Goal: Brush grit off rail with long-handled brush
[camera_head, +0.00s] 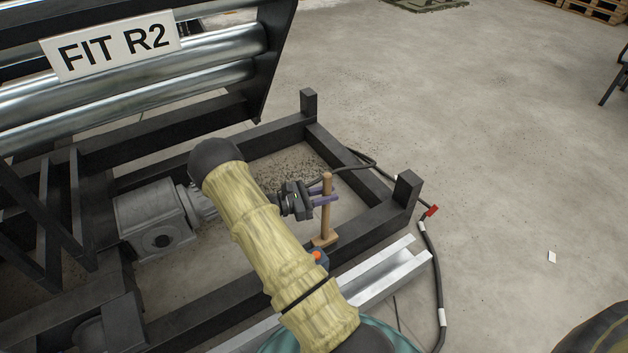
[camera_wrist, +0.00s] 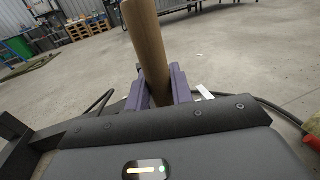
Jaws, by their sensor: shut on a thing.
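The brush (camera_head: 326,222) has a brown wooden handle standing nearly upright, with a flat wooden block at its lower end. My gripper (camera_head: 325,194) has its purple fingers shut on the upper handle. The handle also shows between the fingers in the wrist view (camera_wrist: 146,40), where the brush head is out of sight. The block is at the dark front beam in the head view; I cannot tell whether it touches. A bright metal rail (camera_head: 385,280) lies just in front of that beam. Dark grit (camera_head: 292,166) is scattered on the floor inside the frame; none is clear on the rail.
A black frame (camera_head: 370,232) with upright corner posts surrounds the work area. A grey motor (camera_head: 155,222) and steel rollers (camera_head: 215,45) labelled FIT R2 are at left. A black cable (camera_head: 432,265) with a red end runs along the right. The concrete floor beyond is mostly clear.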

